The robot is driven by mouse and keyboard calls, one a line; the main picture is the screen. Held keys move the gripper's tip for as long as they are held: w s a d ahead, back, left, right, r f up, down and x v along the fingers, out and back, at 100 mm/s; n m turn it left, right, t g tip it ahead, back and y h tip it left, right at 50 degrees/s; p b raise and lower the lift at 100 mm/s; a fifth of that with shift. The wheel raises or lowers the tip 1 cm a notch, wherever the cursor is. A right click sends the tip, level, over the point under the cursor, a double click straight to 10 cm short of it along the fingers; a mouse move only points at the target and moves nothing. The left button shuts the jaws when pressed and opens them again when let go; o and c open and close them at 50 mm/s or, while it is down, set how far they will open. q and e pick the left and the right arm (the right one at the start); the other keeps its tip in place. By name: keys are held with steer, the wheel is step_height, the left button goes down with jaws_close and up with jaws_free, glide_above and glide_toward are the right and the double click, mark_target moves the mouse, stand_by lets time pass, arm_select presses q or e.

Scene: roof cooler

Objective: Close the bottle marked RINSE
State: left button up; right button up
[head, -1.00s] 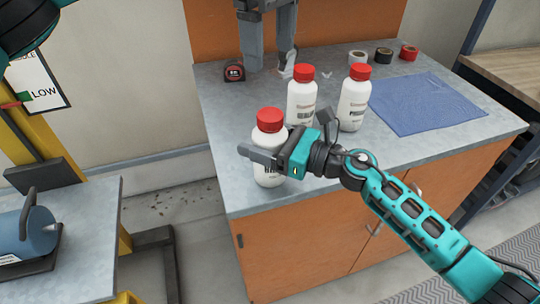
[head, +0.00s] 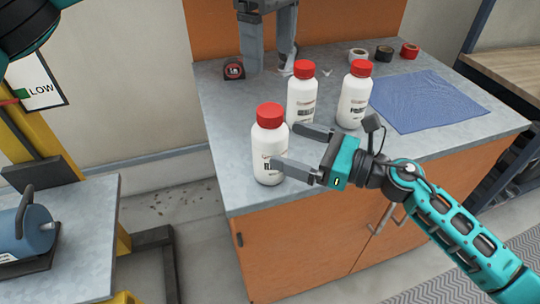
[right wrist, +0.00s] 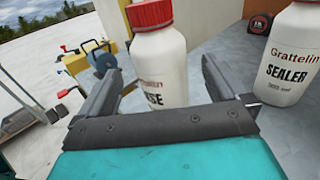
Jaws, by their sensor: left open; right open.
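The RINSE bottle (head: 266,150) is white and stands upright at the counter's front left; its red cap (head: 270,116) sits level on top. How tightly the cap sits cannot be told. In the right wrist view the bottle (right wrist: 162,68) stands ahead of the fingers, its label partly hidden and ending in "SE". My right gripper (head: 286,145) is open and empty at the bottle's right side, below cap height, one finger overlapping the label in the head view. My left gripper (head: 268,68) is open and empty, pointing down over the back of the counter.
Two more red-capped white bottles stand behind: a middle one (head: 301,100) and a right one (head: 353,98). The right wrist view shows a SEALER bottle (right wrist: 290,60). A tape measure (head: 234,69), blue cloth (head: 425,103) and tape rolls (head: 384,54) lie farther back.

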steer(key=shift+b+v, duration=0.5)
steer(key=shift+v, duration=2.3)
